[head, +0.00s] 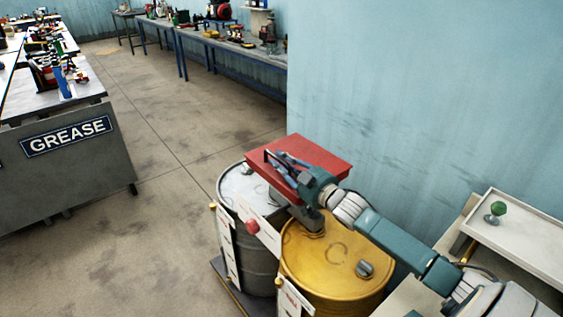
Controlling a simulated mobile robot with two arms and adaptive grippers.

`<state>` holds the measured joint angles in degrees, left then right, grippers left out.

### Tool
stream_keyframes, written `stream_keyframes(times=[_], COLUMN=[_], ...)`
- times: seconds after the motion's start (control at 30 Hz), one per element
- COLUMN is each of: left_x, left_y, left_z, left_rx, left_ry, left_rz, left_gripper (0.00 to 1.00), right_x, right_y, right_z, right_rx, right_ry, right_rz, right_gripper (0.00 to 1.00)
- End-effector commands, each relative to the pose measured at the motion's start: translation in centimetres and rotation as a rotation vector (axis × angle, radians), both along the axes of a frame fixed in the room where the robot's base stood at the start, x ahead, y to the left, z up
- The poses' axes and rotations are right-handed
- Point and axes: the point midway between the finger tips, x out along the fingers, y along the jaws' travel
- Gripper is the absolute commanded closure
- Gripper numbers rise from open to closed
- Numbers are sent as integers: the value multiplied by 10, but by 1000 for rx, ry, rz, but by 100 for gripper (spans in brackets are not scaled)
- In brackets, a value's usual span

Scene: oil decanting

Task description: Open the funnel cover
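The red square funnel cover (322,155) lies roughly flat above the drums and looks closed. A dark handle (268,156) shows at its left side. My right gripper (280,163) is over the cover with its fingers at the handle. Whether the fingers are closed around the handle cannot be made out. The funnel under the cover is mostly hidden by the cover and my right arm. My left gripper is not in view.
A grey drum (258,262) and a yellow drum (335,275) stand side by side below the cover. A blue wall (420,90) rises close behind. A white tray (530,240) with a green-knobbed part (499,208) is at right. The floor (160,235) at left is clear.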

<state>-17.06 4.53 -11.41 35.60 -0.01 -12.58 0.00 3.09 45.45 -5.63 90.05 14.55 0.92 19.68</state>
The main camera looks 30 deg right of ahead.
Motion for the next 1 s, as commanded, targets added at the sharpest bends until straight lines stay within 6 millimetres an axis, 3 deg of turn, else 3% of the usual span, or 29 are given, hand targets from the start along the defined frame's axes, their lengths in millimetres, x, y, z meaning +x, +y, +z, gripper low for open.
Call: stream_keyframes(times=[0.47,0.77,1.0], left_x=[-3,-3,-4], left_y=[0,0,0], left_z=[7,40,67], left_rx=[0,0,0], left_ry=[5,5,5], left_rz=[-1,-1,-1], left_gripper=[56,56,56], right_x=[0,1,3], right_y=[1,-9,-32], right_z=[9,48,88], right_rx=[27,185,399], right_ry=[-3,8,23], right_rz=[5,6,7], right_gripper=[100,100,100])
